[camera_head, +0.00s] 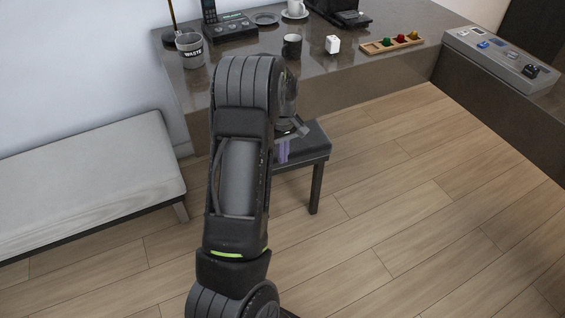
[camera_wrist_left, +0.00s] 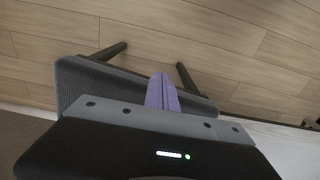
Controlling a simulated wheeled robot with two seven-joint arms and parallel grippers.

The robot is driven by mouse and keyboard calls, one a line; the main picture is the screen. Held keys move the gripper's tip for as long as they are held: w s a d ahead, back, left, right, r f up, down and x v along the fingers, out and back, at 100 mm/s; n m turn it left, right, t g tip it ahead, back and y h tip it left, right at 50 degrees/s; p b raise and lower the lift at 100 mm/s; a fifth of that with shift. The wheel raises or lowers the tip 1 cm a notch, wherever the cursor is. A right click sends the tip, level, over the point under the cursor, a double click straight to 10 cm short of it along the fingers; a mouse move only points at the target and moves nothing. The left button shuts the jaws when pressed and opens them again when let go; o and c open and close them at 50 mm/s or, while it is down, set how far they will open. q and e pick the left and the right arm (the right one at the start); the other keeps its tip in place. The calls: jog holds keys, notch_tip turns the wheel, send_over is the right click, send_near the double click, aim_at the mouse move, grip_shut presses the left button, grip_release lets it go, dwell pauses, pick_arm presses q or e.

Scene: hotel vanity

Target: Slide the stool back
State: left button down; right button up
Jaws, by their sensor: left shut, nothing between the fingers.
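The dark stool (camera_head: 312,150) stands at the front of the vanity desk, its seat partly under the desk edge. My left arm hides part of it. In the head view my left gripper (camera_head: 283,152) is over the seat, with purple fingers pointing down. In the left wrist view the stool (camera_wrist_left: 85,80) shows its seat edge and two dark legs on the floor. The purple fingers (camera_wrist_left: 162,92) are together and empty, by the seat edge. I cannot tell whether they touch it. My right gripper is not in view.
A padded bench (camera_head: 85,175) stands left. The wooden floor (camera_head: 400,215) at the right is clear.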

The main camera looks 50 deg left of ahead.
pick_arm(q)
notch_tip(320, 180, up, 2)
jog(key=shift+r, duration=0.2)
jog(key=shift+f, duration=0.1)
jog(key=s+d+f+m+h, duration=0.1)
jog(key=d+f+m, duration=0.2)
jog(key=d+f, duration=0.65)
jog(key=d+f+m+h, duration=0.1)
jog(key=d+f+m, duration=0.35)
jog(key=d, duration=0.75)
jog(key=s+d+f+m+h, duration=0.1)
jog(key=s+d+f+m, duration=0.1)
jog(key=s+d, duration=0.6)
jog(key=s+d+f+m+h, duration=0.1)
jog(key=s+d+f+m, duration=0.2)
jog(key=s+d, duration=0.6)
jog(key=d, duration=0.6)
jog(key=shift+d+t, duration=0.3)
jog(key=shift+t, duration=0.1)
